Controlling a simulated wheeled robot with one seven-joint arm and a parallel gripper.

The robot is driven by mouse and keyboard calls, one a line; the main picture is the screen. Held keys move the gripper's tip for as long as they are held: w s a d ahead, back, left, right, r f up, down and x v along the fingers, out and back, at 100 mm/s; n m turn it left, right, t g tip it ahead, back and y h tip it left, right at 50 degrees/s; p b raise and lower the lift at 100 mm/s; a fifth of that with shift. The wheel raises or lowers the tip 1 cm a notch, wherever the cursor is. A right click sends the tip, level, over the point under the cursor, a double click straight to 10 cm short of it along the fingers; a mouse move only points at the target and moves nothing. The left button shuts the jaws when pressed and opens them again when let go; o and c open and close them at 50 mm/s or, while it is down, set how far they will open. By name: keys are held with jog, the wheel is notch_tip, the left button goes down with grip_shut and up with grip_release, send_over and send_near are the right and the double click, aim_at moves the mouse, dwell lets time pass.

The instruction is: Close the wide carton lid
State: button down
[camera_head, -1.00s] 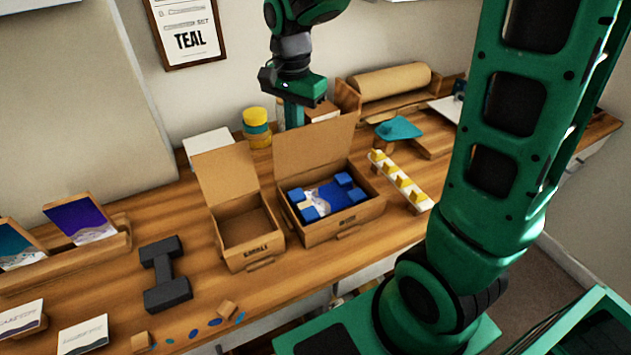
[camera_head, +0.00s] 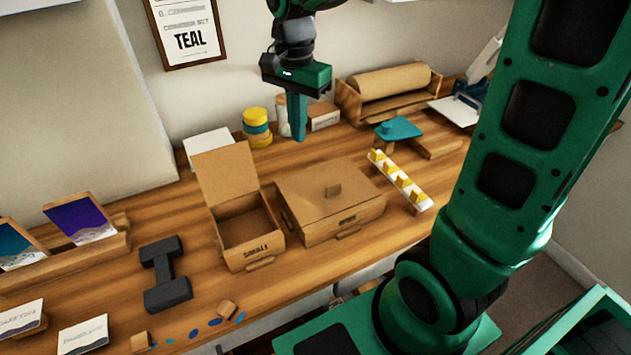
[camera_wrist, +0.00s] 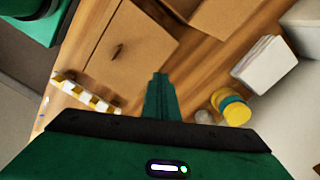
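The wide carton (camera_head: 345,228) stands on the wooden bench with its lid (camera_head: 312,190) lying down flat over the top. A small tab stands up on the lid. The blue contents are hidden under it. The wide carton also shows in the wrist view (camera_wrist: 140,40), closed. My gripper (camera_head: 298,138) is above the bench behind the wide carton, apart from the lid. In the wrist view its fingers (camera_wrist: 160,75) are together with nothing between them.
The small carton (camera_head: 258,252) stands open and empty to the left, its lid upright. Yellow and teal jars (camera_head: 256,128), a paper roll (camera_head: 390,82) and a teal-topped stand (camera_head: 398,128) are behind. A white rack with yellow pieces (camera_head: 400,180) is to the right.

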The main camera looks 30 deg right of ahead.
notch_tip(320, 180, up, 6)
dwell(0.5)
